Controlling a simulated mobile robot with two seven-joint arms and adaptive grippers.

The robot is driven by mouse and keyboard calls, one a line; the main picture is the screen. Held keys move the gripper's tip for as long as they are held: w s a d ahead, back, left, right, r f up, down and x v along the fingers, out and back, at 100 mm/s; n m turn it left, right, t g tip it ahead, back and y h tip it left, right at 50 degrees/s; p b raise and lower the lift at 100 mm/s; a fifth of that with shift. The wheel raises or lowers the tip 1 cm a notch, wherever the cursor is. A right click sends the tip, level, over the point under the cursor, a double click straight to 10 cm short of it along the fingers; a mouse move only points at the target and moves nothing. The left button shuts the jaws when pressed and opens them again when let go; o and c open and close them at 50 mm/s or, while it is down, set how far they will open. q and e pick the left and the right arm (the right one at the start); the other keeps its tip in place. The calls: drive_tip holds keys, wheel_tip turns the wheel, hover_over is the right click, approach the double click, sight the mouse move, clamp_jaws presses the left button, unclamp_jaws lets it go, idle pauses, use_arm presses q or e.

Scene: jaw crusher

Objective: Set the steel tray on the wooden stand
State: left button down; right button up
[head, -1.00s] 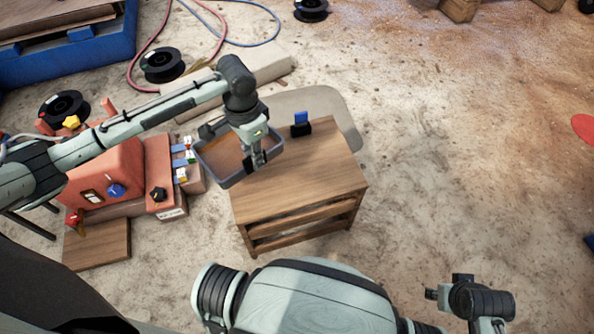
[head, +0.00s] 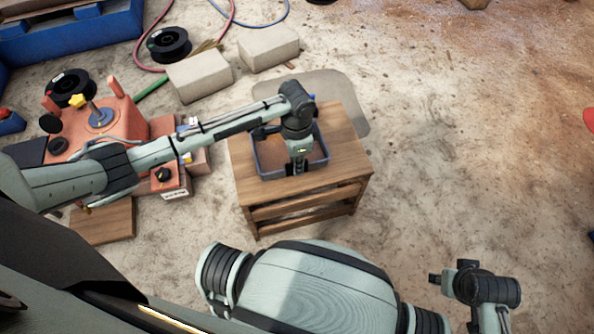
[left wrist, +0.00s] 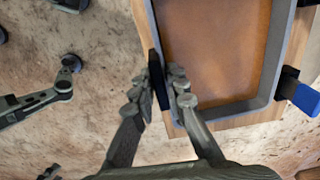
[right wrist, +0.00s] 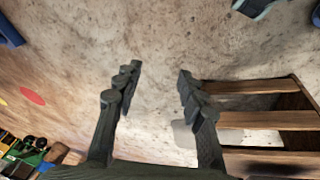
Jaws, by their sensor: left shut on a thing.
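The steel tray (head: 262,172) is a shallow grey rectangle with a brown inside. In the head view it lies over the top of the wooden stand (head: 348,165); whether it rests flat on it or hovers slightly is hard to tell. My left gripper (head: 297,170) is at the tray's near side. In the left wrist view, the left gripper (left wrist: 163,88) is shut on a dark tab at the rim of the tray (left wrist: 230,108), with the stand's wood (left wrist: 262,116) showing beside it. My right gripper (head: 436,279) is off to the right; in the right wrist view its fingers (right wrist: 155,85) are apart and empty.
A black and blue block (left wrist: 300,92) is beside the tray's far side, mostly hidden by my arm in the head view. A red machine (head: 100,125) stands left of the stand. Pale blocks (head: 200,78) lie behind.

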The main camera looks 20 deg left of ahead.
use_arm(q)
wheel_tip(320, 180, down, 4)
drive_tip(key=shift+d+r+b, duration=0.1)
drive_tip(key=shift+r+b, duration=0.05)
drive_tip(key=shift+b, duration=0.2)
drive_tip(key=c, duration=1.5)
unclamp_jaws()
drive_tip(key=shift+f, duration=0.2)
drive_tip(key=shift+c, duration=0.2)
use_arm(e)
drive_tip(key=shift+s+r, duration=0.25)
drive_tip(key=shift+r, duration=0.35)
use_arm(q)
drive_tip(key=shift+r, duration=0.55)
wheel_tip(320, 180, up, 11)
drive_tip(key=shift+p, duration=0.95)
use_arm(e)
drive_tip(key=f, duration=0.4)
drive_tip(key=shift+a, duration=0.2)
